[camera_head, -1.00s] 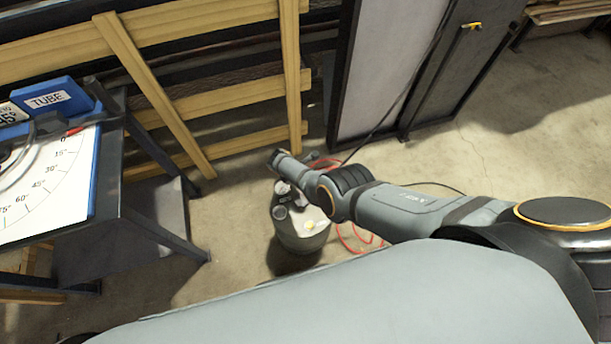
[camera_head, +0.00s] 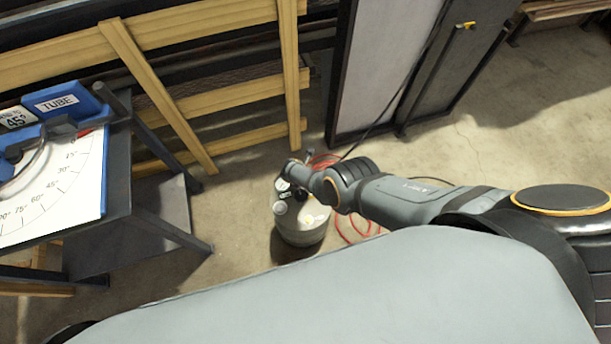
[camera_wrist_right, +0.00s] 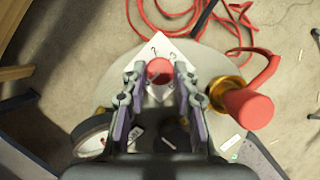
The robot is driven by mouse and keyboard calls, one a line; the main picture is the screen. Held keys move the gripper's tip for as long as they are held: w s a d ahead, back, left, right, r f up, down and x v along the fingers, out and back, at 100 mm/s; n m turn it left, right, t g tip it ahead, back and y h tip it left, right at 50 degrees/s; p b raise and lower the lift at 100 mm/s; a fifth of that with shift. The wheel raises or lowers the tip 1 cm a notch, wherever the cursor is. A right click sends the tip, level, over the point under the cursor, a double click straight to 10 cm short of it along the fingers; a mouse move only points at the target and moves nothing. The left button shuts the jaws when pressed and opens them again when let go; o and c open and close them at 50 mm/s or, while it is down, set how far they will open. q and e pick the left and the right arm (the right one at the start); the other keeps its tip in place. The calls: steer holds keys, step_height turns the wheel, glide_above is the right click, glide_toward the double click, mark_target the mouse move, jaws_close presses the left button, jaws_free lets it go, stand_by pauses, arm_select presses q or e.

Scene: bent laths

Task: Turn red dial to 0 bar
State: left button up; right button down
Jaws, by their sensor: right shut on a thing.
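The red dial (camera_wrist_right: 160,66) shows as a round red knob over a white card with dark marks, on top of a grey tank. My right gripper (camera_wrist_right: 160,73) has its two fingers on either side of the dial and is shut on it. The card's marks are too small to read, so the dial's setting cannot be told. In the head view the grey tank (camera_head: 303,229) stands on the floor below my right arm's wrist, and the dial is not clearly visible there. My left gripper is not in view.
A larger red handle (camera_wrist_right: 248,108) on a brass fitting (camera_wrist_right: 223,92) sits right of the dial. A round gauge (camera_wrist_right: 90,135) is at lower left. Red hose (camera_wrist_right: 180,20) lies on the floor behind. A bench with an angle chart (camera_head: 60,200) stands at the left.

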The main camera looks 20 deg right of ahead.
steer(key=shift+n, duration=0.3)
steer(key=c, duration=1)
jaws_free()
steer(key=shift+f, duration=0.1)
